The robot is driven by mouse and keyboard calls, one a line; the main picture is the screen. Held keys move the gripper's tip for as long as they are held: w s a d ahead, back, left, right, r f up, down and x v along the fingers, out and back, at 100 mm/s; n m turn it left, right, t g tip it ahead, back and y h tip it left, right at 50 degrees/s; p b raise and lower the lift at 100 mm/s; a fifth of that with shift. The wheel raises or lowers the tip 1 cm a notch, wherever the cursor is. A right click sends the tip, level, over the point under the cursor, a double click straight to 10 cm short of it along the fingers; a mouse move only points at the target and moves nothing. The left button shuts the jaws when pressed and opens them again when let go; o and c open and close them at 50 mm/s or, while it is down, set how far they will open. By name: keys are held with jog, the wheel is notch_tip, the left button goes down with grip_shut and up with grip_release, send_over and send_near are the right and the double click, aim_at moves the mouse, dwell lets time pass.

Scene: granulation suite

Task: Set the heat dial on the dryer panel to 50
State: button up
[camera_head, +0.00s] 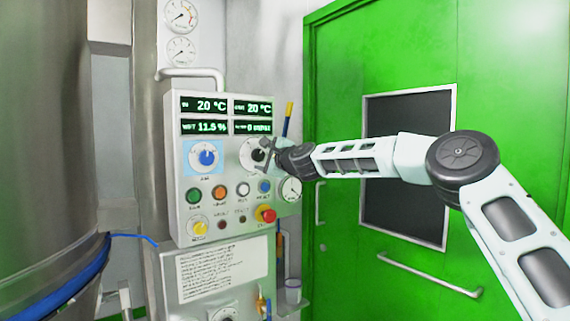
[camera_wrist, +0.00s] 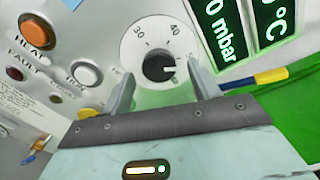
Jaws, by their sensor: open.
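The dryer panel (camera_head: 231,110) faces me left of centre. A dial with a black knob sits at its upper right, mostly hidden by my gripper (camera_head: 266,151) in the head view. In the wrist view the black dial (camera_wrist: 158,67) shows on a white disc with 30 and 40 readable. Its white mark points to the right, past the 40. The right finger covers part of the scale there. My gripper (camera_wrist: 161,85) is open, one finger on each side of the knob; I cannot tell whether they touch it.
A blue dial (camera_head: 207,157) is left of the black one. Lit displays (camera_head: 226,115) are above; coloured buttons, including orange (camera_head: 219,193), and a red stop knob (camera_head: 266,215) are below. A gauge (camera_head: 290,189) and a green door (camera_head: 345,75) are at the right.

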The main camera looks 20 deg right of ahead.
jog(key=b+v, duration=0.5)
jog(key=v, duration=1)
jog(key=shift+s, duration=0.2)
jog(key=s+a+f+n+g+y+p, duration=0.1)
jog(key=s+a+f+n+g, duration=0.3)
jog(key=s+a+f+n, duration=0.45)
jog(key=s+a+f+n+g+y+p, duration=0.1)
jog(key=s+a+f+n+g, duration=0.3)
jog(key=a+f, duration=0.6)
jog(key=s+a+f+n+g+h+p, duration=0.1)
jog(key=s+f+n+g+h, duration=0.2)
jog(key=s, duration=0.8)
jog(key=s+a+f+n+g+h+p, duration=0.1)
jog(key=s+f+n+g, duration=0.3)
jog(key=s, duration=0.6)
jog(key=s+d+f+n+g+h+p, duration=0.1)
jog(key=s+d+n, duration=0.2)
jog(key=s, duration=0.4)
jog(key=s+d+n+g+h+p, duration=0.1)
jog(key=s+d+n+h, duration=0.1)
jog(key=s+d, duration=0.3)
jog(key=s+n, duration=0.1)
jog(key=s, duration=0.2)
jog(key=shift+d+f+n, duration=0.35)
jog(key=shift+d+f, duration=0.05)
jog(key=shift+w, duration=0.1)
